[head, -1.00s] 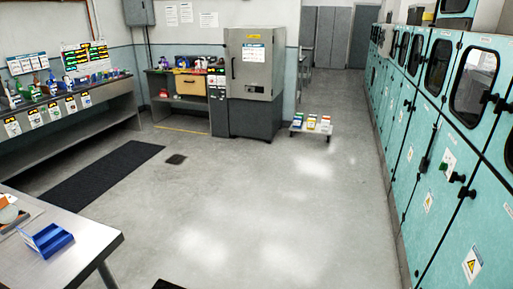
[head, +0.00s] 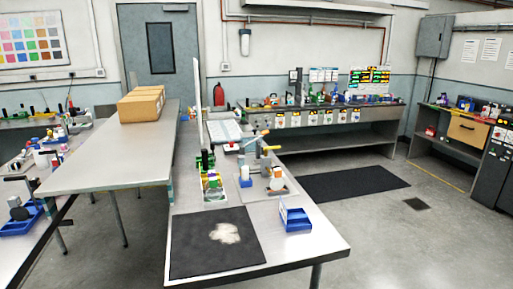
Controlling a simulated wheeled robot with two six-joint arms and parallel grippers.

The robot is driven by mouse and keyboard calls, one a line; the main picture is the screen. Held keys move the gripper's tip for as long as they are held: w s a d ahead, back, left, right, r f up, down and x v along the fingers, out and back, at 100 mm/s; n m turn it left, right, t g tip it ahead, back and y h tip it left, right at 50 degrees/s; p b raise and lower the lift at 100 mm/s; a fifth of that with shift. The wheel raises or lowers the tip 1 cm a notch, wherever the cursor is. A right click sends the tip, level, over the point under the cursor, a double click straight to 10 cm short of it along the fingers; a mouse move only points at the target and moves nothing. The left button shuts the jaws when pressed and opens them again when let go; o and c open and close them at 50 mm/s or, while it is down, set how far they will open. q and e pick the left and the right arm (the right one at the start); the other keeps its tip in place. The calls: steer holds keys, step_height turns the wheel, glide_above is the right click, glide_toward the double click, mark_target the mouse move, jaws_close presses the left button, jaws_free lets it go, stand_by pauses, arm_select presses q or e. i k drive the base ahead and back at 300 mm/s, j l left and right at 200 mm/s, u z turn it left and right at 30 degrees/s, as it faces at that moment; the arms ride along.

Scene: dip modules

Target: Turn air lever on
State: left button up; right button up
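No other lever is clear at this distance. Neither of my grippers shows in the head view.
A black mat (head: 212,242) and a blue bin (head: 295,219) lie on the near bench. A grey table (head: 105,155) with cardboard boxes (head: 141,104) stands to the left. Open floor (head: 400,245) and a dark floor mat (head: 352,183) lie to the right.

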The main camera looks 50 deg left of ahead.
mark_target(272, 148)
steer(key=i+j+u, duration=0.15)
steer(key=u, duration=0.25)
steer(key=i+j+u, duration=0.15)
steer(key=u, duration=0.2)
steer(key=i+u, duration=0.15)
steer(key=u, duration=0.25)
steer(key=i+u, duration=0.15)
steer(key=u, duration=0.25)
steer(key=i+l+u, duration=0.1)
steer(key=i, duration=0.4)
steer(key=i+l+u, duration=0.15)
steer(key=i, duration=0.4)
